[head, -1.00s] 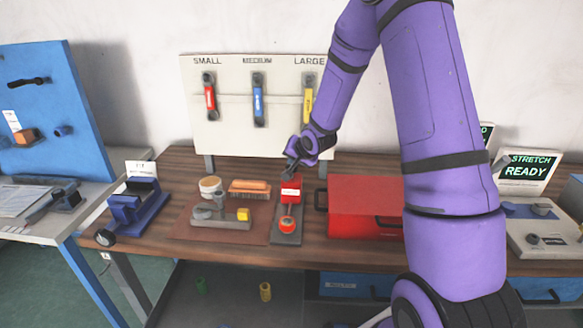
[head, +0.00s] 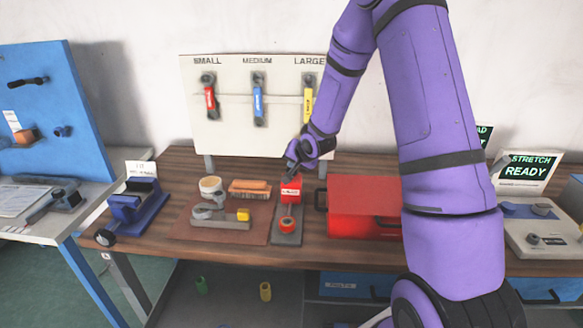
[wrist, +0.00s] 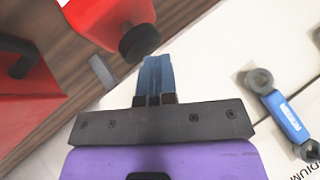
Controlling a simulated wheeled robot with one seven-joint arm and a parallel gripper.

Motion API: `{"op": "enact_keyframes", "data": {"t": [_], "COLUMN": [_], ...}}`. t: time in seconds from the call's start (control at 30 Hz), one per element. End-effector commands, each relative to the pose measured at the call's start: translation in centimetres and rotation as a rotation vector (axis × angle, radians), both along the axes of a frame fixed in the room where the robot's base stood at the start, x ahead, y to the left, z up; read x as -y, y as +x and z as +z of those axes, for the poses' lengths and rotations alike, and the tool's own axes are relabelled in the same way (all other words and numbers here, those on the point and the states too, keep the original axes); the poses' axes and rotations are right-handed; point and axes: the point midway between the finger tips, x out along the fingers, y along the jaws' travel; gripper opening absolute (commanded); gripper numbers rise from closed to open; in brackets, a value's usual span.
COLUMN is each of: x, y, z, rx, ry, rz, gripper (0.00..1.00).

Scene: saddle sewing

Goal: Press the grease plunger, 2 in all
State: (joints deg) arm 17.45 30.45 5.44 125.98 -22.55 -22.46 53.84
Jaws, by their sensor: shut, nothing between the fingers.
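The grease unit is a red block (head: 291,190) with a white label, on a grey base (head: 288,239) with a round red part (head: 287,225) near its front. In the wrist view the red block (wrist: 105,15) carries a dark round knob (wrist: 140,42), which looks like the plunger. My gripper (head: 291,170) is just above and behind the block in the head view. In the wrist view its two fingers (wrist: 155,62) are together and empty, close to the knob. I cannot tell whether they touch it. My fingers partly hide the block's top in the head view.
A red toolbox (head: 365,225) stands close on the right. A brown mat (head: 255,238) with a brush (head: 250,188), a tin (head: 210,187) and a grey tool lies on the left. The wrench board (head: 230,140) stands behind. My arm hides part of the bench's right side.

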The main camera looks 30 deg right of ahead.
Motion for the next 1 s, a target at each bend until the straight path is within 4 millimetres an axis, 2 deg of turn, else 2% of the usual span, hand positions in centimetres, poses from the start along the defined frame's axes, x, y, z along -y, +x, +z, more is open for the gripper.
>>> {"op": "enact_keyframes", "data": {"t": [1.0], "x": [0.0], "y": [-0.03], "z": [-0.8], "rx": [-0.001], "ry": [-0.001], "rz": [-0.001], "gripper": [0.0]}}
